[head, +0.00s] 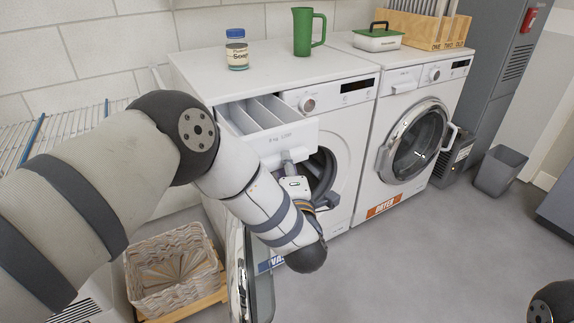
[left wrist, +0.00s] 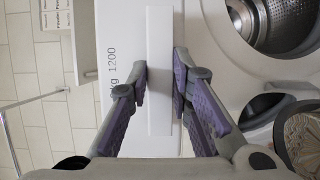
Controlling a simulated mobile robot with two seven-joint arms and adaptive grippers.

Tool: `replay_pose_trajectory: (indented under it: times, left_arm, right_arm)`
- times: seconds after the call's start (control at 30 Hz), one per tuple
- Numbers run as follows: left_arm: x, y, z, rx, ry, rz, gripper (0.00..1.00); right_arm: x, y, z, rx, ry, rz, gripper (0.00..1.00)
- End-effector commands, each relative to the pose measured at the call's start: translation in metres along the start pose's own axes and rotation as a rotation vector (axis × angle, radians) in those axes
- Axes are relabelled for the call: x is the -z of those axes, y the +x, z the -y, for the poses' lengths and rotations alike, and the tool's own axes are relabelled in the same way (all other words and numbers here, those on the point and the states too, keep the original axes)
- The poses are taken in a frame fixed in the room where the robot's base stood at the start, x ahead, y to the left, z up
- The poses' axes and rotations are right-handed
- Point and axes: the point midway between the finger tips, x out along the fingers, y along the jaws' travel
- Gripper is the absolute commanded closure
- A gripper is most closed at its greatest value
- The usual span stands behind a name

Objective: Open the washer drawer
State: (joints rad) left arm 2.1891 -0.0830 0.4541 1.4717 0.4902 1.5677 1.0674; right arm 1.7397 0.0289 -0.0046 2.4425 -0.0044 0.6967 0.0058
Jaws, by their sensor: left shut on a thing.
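The white washer (head: 355,115) stands on the left of the two machines. Its detergent drawer (head: 263,112) is pulled out at the top left, with its compartments visible. My left gripper (left wrist: 160,85) is shut on the drawer's front lip, with one purple-padded finger on each side. In the head view the left gripper (head: 290,165) is just below the drawer front, partly hidden by my arm.
The washer's round door (head: 258,280) hangs open below my left arm. A soap jar (head: 236,50) and a green pitcher (head: 304,32) stand on the washer. The dryer (head: 400,95) is beside it. A wicker basket (head: 172,270) sits at the lower left.

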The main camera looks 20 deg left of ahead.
Motion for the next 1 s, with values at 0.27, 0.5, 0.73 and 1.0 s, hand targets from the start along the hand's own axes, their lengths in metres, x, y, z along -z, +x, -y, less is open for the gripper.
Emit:
replay_pose_trajectory:
  times: [0.27, 0.5, 0.73, 1.0]
  left_arm:
    - [0.001, -0.002, 0.007, 0.017, 0.002, 0.0, 1.0]
    - [0.001, -0.001, 0.005, 0.01, 0.001, -0.001, 0.63]
    - [0.0, -0.014, 0.004, 0.01, 0.001, 0.001, 0.63]
    - [0.0, -0.086, 0.004, 0.012, 0.002, 0.003, 0.63]
  right_arm:
    - [0.0, 0.001, 0.0, 0.0, 0.0, 0.001, 0.6]
    - [0.0, 0.001, 0.0, 0.0, 0.0, 0.001, 0.6]
    - [0.0, 0.0, 0.0, 0.0, -0.001, 0.0, 0.6]
    - [0.0, 0.0, 0.0, 0.0, 0.0, 0.0, 0.6]
